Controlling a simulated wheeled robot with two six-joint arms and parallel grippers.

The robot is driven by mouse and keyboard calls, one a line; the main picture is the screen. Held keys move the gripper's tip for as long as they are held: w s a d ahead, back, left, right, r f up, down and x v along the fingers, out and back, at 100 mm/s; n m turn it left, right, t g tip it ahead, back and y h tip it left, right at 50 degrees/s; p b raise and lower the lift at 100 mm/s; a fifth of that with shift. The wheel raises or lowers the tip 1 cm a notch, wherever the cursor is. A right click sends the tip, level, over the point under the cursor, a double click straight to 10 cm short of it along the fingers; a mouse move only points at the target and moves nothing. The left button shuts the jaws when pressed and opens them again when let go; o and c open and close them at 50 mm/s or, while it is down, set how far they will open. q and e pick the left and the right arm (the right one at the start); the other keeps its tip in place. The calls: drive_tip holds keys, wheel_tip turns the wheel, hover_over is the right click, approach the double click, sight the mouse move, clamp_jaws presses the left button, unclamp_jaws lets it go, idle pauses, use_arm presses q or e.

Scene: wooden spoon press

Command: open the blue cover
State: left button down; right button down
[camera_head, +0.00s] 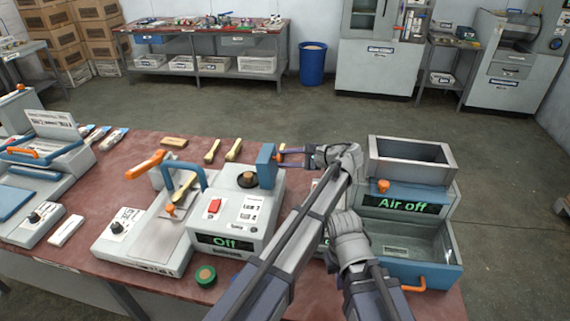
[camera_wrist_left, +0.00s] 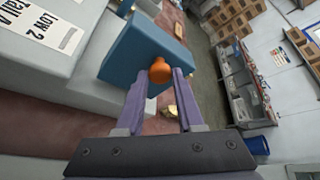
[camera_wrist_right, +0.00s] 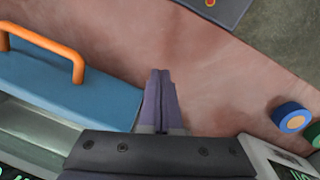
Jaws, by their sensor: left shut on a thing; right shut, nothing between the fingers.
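The blue cover (camera_head: 265,162) stands on edge at the back of the grey machine (camera_head: 240,225) whose display reads Off. A dark round part (camera_head: 247,181) of the machine shows uncovered beside it. In the left wrist view the cover (camera_wrist_left: 140,50) bears an orange knob (camera_wrist_left: 160,71). My left gripper (camera_head: 284,156) reaches in from the right of the cover and is shut on this knob, with the fingers (camera_wrist_left: 158,78) on either side. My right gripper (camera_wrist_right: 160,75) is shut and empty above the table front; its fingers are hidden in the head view.
To the right stands a machine reading Air off (camera_head: 405,203), with an orange-handled blue drawer (camera_wrist_right: 65,85) near my right gripper. A press with an orange lever (camera_head: 145,165) stands left. A green round thing (camera_head: 205,275) lies at the front edge. My left arm crosses over the table.

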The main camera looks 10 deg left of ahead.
use_arm(q)
drive_tip(key=c, duration=0.5)
unclamp_jaws()
drive_tip(key=shift+c, duration=0.2)
drive_tip(key=shift+r, duration=0.1)
wheel_tip(320, 180, up, 10)
drive_tip(key=p, duration=1)
use_arm(e)
wheel_tip(320, 180, up, 10)
